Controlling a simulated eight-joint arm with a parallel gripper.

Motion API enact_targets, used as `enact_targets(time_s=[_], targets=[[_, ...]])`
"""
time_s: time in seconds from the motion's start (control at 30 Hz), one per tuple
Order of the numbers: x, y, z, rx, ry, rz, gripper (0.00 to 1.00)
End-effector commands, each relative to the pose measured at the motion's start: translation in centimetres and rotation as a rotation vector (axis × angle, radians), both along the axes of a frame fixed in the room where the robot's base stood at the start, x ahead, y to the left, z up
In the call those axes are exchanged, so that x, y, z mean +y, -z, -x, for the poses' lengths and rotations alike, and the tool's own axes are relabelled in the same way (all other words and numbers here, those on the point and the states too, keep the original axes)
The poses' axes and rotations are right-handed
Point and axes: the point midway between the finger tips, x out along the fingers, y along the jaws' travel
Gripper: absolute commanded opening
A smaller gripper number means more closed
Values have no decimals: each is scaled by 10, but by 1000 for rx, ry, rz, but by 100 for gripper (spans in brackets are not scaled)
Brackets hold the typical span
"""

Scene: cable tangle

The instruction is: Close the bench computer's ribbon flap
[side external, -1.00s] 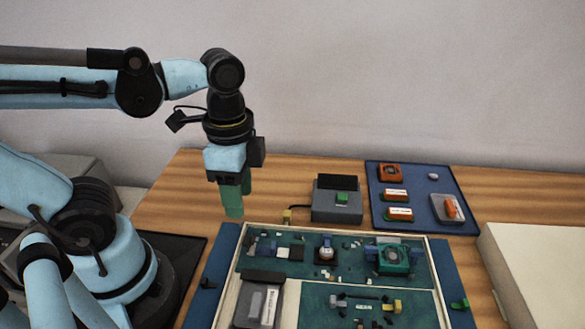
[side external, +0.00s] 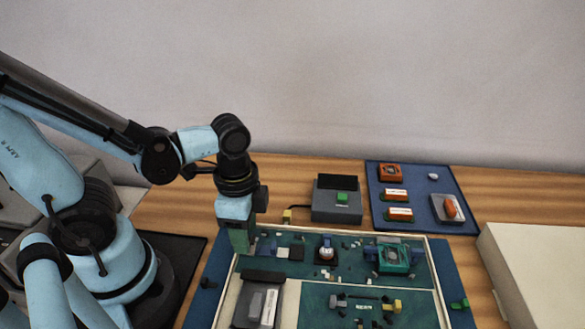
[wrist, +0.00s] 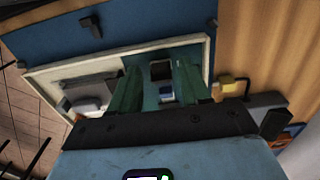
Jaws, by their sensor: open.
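The bench computer is a shallow cream-framed case (side external: 429,262) with green boards inside. A small connector group of blue, white and black parts (side external: 283,252) sits at the board's far left; I cannot tell for certain which part is the ribbon flap or how far it is raised. My gripper (side external: 243,245) is low over the case's far left corner, just left of that group, its fingertips partly hidden. In the wrist view my gripper (wrist: 158,64) has its green fingers apart, with a dark square part (wrist: 161,71) and a blue piece (wrist: 166,93) seen between them.
A grey box with a green button (side external: 337,200) stands behind the case, with a small yellow block (side external: 287,216) beside it. A blue parts tray (side external: 433,222) is at back right. A grey-black drive-like unit (side external: 250,306) lies at the case's front left. A white box (side external: 540,270) is at right.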

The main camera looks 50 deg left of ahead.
Motion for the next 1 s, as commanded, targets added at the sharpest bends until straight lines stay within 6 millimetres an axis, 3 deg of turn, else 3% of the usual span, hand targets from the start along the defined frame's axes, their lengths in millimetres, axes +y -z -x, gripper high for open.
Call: enact_targets(time_s=[0.43, 0.73, 1.0], targets=[[0, 5, 0, 0, 0, 0, 47], [0, 5, 0, 0, 0, 0, 2], [-2, 4, -2, 33, 4, -30, 0]])
